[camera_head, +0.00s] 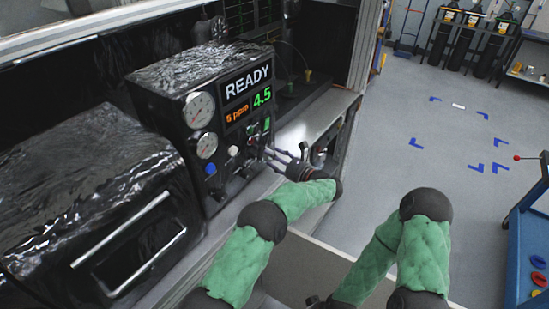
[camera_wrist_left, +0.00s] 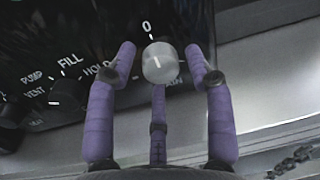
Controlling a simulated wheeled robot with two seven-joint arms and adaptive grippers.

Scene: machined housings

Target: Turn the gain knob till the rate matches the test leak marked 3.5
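The leak-test unit (camera_head: 180,82) is a dark panel box; its display (camera_head: 248,95) reads READY, an orange "5 ppm" and a green 4.5. In the left wrist view the gain knob (camera_wrist_left: 160,64) is a pale grey round knob with a light pointer line. A "0" stands above it, and its label below is partly covered. My left gripper (camera_head: 266,157) is at the panel's lower right. Its purple fingers (camera_wrist_left: 160,60) stand on both sides of the knob, with gaps visible. A third finger is below it. My right gripper does not show clearly; only its green-sleeved arm does.
Left of the gain knob is a selector knob (camera_wrist_left: 68,92) marked PUMP, VENT, FILL and HOLD. Two round gauges (camera_head: 199,110), a blue knob (camera_head: 210,168) and a white knob (camera_head: 233,150) are on the panel. A dark wrapped case (camera_head: 90,190) stands left. A blue cart (camera_head: 525,245) is at right.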

